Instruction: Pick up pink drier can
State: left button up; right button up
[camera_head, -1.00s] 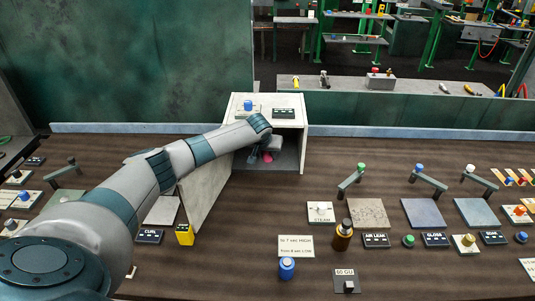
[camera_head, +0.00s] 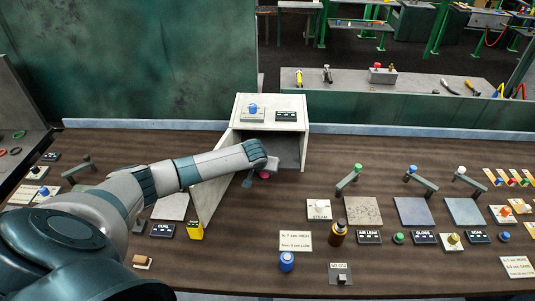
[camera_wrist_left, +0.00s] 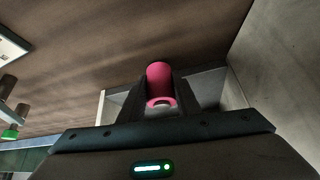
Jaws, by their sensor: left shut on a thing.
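The pink drier can (camera_wrist_left: 158,82) is between the two dark fingers of my left gripper (camera_wrist_left: 160,95) in the left wrist view. It is a small pink cylinder with a ring-shaped end. My left gripper is shut on it. The fingers are mostly hidden by the wrist there. My right gripper is in neither view.
The cabinet's open door (camera_head: 209,188) stands to the left, close beside my arm. To the right are a brown bottle (camera_head: 338,234), a blue knob (camera_head: 287,262) and several plates with levers. Dark tabletop lies clear right of the cabinet.

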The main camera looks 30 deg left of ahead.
pick_arm(q)
jog(key=s+d, duration=0.1)
jog(key=s, duration=0.3)
jog(key=s+d, duration=0.1)
jog(key=s, duration=0.2)
jog(key=shift+s+d, duration=0.1)
jog(key=shift+d, duration=0.2)
